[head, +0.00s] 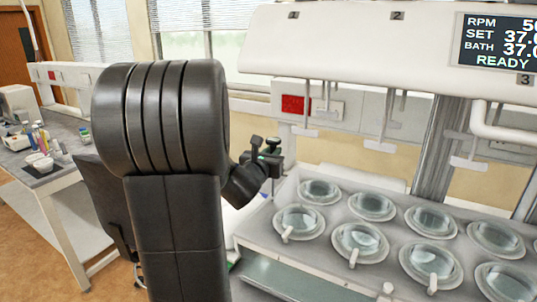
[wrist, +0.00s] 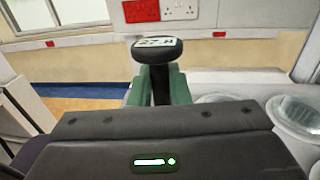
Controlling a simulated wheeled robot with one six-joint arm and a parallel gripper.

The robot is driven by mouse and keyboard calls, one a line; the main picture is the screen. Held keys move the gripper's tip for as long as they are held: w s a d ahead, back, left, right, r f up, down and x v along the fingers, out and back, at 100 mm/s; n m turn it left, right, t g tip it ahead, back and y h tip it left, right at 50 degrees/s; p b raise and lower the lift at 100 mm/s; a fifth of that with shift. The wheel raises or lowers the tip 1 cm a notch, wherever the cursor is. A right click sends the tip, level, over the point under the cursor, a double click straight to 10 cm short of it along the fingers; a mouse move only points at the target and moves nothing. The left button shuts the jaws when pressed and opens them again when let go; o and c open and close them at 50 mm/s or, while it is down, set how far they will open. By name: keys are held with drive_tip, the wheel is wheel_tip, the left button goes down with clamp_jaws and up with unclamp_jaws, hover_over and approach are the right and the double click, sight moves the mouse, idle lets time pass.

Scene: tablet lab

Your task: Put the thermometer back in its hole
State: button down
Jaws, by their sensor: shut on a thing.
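The thermometer shows in the wrist view as a dark round head with a pale digital display (wrist: 157,43), its figures too blurred to read surely. Its dark stem runs down between the green fingers of my gripper (wrist: 160,88), which is shut on it. In the head view my gripper (head: 266,160) is small and dark, at the left back corner of the bath's top plate (head: 262,222).
Several round clear-lidded vessels (head: 320,191) sit in the top plate. White paddles (head: 381,146) hang above them from the white head unit (head: 350,45), whose display (head: 498,42) reads READY. A side bench (head: 40,165) with bottles stands left. A red panel (wrist: 141,11) is on the wall behind.

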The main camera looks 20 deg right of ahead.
wheel_tip(320, 180, down, 11)
drive_tip(key=b, duration=1.1)
drive_tip(key=shift+f, duration=0.15)
idle(0.4)
drive_tip(key=c, duration=1.3)
unclamp_jaws()
drive_tip(key=b+v, duration=0.2)
drive_tip(key=v, duration=1.2)
drive_tip(key=shift+f+b, duration=0.1)
drive_tip(key=shift+b, duration=0.2)
